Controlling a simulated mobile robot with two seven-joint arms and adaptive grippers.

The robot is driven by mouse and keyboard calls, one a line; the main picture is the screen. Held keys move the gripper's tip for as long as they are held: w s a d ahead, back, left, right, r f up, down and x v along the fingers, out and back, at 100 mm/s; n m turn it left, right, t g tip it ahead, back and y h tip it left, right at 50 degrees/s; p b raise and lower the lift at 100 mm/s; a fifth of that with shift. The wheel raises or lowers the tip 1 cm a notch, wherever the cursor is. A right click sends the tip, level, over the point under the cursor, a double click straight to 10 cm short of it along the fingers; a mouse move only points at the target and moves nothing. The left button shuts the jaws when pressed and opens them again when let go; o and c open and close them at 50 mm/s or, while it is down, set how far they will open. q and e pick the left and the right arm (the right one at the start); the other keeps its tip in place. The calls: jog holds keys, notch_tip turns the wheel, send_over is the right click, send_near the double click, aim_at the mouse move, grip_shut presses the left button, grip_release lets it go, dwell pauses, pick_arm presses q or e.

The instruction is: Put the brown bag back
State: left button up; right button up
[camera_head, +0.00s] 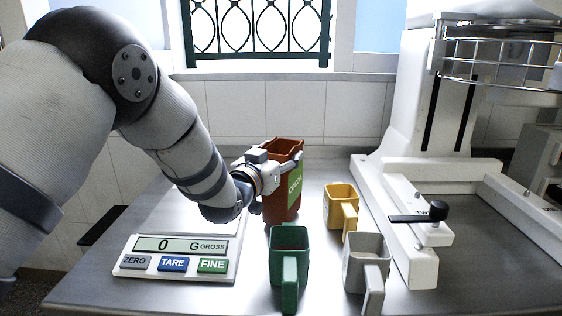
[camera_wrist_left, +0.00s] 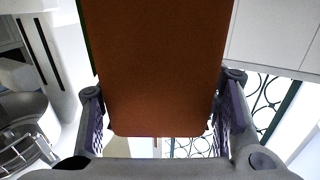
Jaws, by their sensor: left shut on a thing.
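The brown bag (camera_head: 282,205), with a green label on its right side, stands upright near the back of the metal table, right of the scale. My left gripper (camera_head: 278,174) reaches it from the left and is shut on it, with one finger showing across its front. In the left wrist view the bag (camera_wrist_left: 160,70) fills the middle, between the two fingers of the left gripper (camera_wrist_left: 162,118). I cannot tell whether the bag's base touches the table. My right gripper is not in view.
A scale (camera_head: 180,245) reading 0 is at the left. Green (camera_head: 289,255), yellow (camera_head: 340,205) and grey (camera_head: 366,265) scoops stand close in front and right of the bag.

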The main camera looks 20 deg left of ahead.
pick_arm(q)
jog(key=shift+f, duration=0.4)
jog(key=o, duration=1.2)
jog(key=shift+f, duration=0.1)
